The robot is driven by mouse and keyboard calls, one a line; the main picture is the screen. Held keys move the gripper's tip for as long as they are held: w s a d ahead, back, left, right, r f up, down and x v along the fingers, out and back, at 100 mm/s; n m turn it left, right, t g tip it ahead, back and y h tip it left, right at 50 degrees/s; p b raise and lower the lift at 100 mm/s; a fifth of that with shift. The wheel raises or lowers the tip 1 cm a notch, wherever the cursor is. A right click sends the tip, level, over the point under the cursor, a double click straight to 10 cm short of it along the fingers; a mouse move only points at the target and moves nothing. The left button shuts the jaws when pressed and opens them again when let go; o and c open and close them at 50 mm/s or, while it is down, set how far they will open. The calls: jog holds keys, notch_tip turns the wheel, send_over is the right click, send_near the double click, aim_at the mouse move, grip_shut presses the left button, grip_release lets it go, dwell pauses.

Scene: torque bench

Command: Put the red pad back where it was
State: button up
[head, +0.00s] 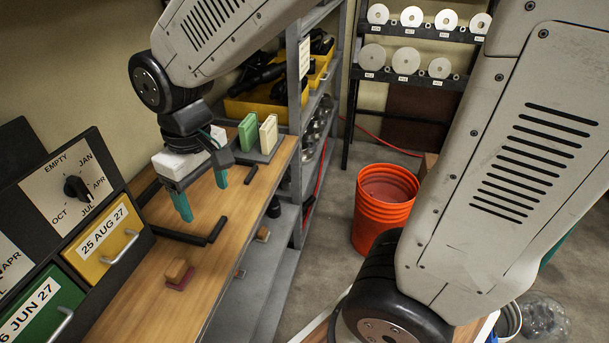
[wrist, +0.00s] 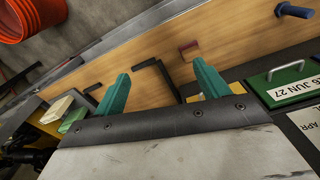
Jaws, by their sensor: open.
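The dark red pad (head: 181,283) lies on the wooden bench, with a tan wooden block (head: 176,270) on top of it. Only the pad's edges show around the block. The pad also shows small in the wrist view (wrist: 193,46), beyond my fingers. My gripper (head: 203,193) has two teal fingers, spread apart with nothing between them. It is above the bench, farther back than the pad and apart from it. In the wrist view, my open gripper (wrist: 160,74) points toward the bench top.
A black L-shaped bar (head: 183,237) lies on the bench between gripper and pad. Behind stand a green block (head: 248,131) and a cream block (head: 268,134) in a dark holder. Drawers with a yellow front (head: 102,245) line the left. An orange bucket (head: 383,207) stands on the floor.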

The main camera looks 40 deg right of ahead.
jog(key=s+d+r+m, duration=0.2)
jog(key=s+d+r, duration=0.1)
jog(key=s+d, duration=0.2)
jog(key=s+d+r+m, duration=0.2)
jog(key=s+d, duration=0.4)
jog(key=s, duration=0.4)
jog(key=shift+r+t, duration=0.4)
jog(key=shift+r, duration=0.35)
